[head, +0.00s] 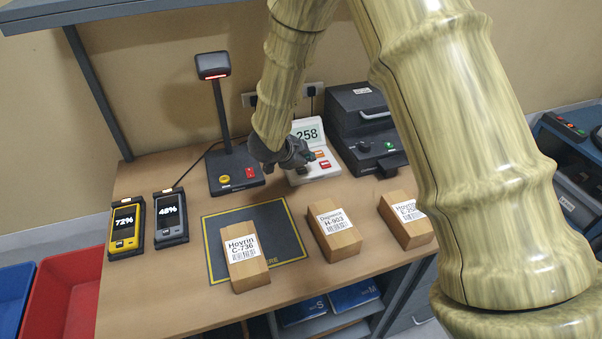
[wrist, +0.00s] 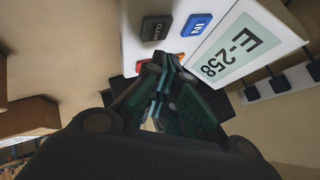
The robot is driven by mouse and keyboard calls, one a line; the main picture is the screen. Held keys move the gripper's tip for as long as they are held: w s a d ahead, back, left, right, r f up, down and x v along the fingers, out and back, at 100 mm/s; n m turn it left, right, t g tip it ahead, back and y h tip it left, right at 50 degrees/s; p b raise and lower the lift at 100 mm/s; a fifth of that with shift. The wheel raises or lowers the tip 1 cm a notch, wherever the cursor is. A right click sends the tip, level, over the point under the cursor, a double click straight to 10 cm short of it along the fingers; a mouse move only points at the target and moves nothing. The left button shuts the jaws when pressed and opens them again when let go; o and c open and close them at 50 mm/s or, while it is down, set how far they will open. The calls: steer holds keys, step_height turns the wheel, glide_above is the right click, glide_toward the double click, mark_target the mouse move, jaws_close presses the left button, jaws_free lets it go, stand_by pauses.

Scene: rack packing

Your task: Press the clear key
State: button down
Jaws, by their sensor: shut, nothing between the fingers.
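The key unit (head: 327,173) is a white box on the bench with a tilted display reading 258 in the head view and E-258 in the wrist view. The clear key (wrist: 155,28) is dark and labelled CLEAR, beside the blue IN key (wrist: 197,24). A dark key (head: 304,170) at the unit's front left in the head view looks like the clear key. My gripper (head: 303,153) is shut and empty over the keypad, partly covering it. In the wrist view its fingertips (wrist: 172,62) are off to one side of the clear key, near orange and red keys. Contact cannot be told.
A scanner stand (head: 235,170) is left of the unit, and a dark label printer (head: 362,130) is right. Boxes (head: 333,232) stand in front, one on the dark mat (head: 218,229). Two handheld devices (head: 126,228) sit at the left.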

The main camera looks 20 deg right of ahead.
steer(key=shift+s+r, duration=0.1)
steer(key=shift+s, duration=0.25)
steer(key=shift+w+f, duration=0.85)
steer(key=shift+w, duration=0.25)
steer(key=shift+s+r, duration=0.45)
steer(key=shift+s, duration=0.15)
steer(key=shift+w+f, duration=0.3)
steer(key=shift+w, duration=0.05)
steer(key=shift+s+r, duration=0.2)
steer(key=shift+w+f, duration=0.1)
steer(key=shift+f, duration=0.15)
steer(key=shift+f, duration=0.2)
